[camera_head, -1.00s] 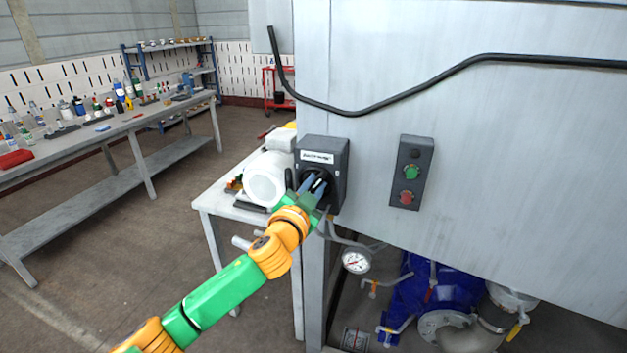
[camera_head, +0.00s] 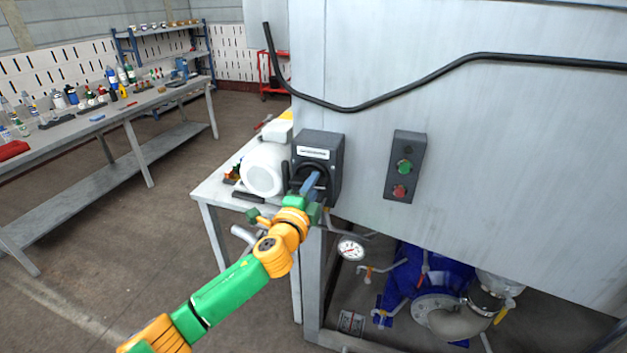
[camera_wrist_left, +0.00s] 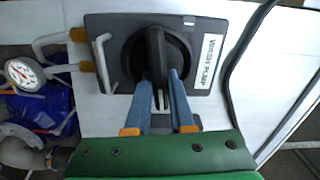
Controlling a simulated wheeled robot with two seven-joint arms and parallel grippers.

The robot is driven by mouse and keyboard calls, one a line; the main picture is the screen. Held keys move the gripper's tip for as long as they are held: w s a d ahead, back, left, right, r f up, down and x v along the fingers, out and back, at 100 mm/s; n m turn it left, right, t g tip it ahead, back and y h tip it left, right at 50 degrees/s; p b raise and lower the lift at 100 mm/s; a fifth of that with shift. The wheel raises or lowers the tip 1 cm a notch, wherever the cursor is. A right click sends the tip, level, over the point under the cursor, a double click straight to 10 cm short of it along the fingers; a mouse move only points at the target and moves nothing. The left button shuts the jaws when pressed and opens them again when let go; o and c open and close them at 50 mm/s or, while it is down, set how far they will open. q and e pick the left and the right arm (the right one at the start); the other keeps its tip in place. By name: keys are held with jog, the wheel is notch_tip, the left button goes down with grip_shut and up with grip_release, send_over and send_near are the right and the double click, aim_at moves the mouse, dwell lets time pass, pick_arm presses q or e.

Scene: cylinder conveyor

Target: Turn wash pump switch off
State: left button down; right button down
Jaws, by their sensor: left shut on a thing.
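The wash pump switch is a dark grey box (camera_head: 318,150) with a white label on the left edge of the big metal cabinet. In the left wrist view the box (camera_wrist_left: 205,75) carries a round black rotary knob with a raised handle (camera_wrist_left: 155,48), and its label is partly readable as a pump label. My left gripper (camera_head: 312,183) is at the front of the box. Its two blue-grey fingers (camera_wrist_left: 161,82) are on either side of the handle's near part and shut on it. The fingers hide part of the knob. My right gripper is not in view.
A control box with a green and a red button (camera_head: 405,167) is to the right on the cabinet. A black cable (camera_head: 400,88) runs above. A pressure gauge (camera_head: 350,248) and a blue pump (camera_head: 430,275) are below.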

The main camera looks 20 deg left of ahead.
pick_arm(q)
jog(key=shift+f+m, duration=0.1)
jog(key=shift+m, duration=0.5)
jog(key=c, duration=0.8)
grip_release()
jog(key=shift+s, duration=0.15)
jog(key=s, duration=0.7)
jog(key=shift+a, duration=0.1)
jog(key=shift+w, duration=0.1)
